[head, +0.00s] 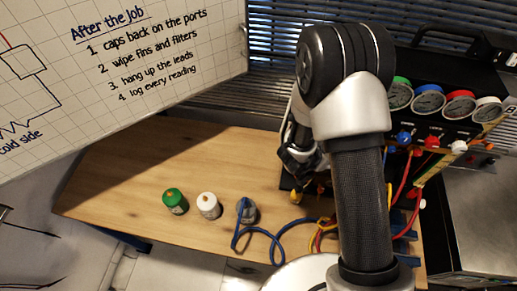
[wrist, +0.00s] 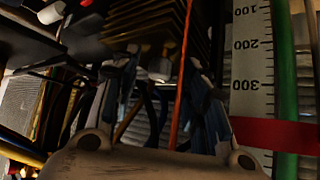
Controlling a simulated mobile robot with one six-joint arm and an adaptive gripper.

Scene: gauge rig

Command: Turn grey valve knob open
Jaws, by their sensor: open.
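The gauge rig (head: 440,120) stands at the right in the head view, with a row of round gauges and coloured knobs below them. A blue knob (head: 404,137), a red knob (head: 432,142) and a pale knob (head: 459,146) show. I cannot make out which knob is the grey one; my arm covers part of the rig's left side. My gripper (head: 300,160) is left of the rig, above the bench, partly hidden by my wrist. In the wrist view my gripper (wrist: 160,85) has its fingers apart, with nothing clearly held. A pale grey knob-like end (wrist: 52,12) shows at top left there.
Blue, yellow and red hoses lie near my arm. A whiteboard (head: 110,90) stands left. A scale (wrist: 250,60) and green pole (wrist: 285,70) rise at right.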

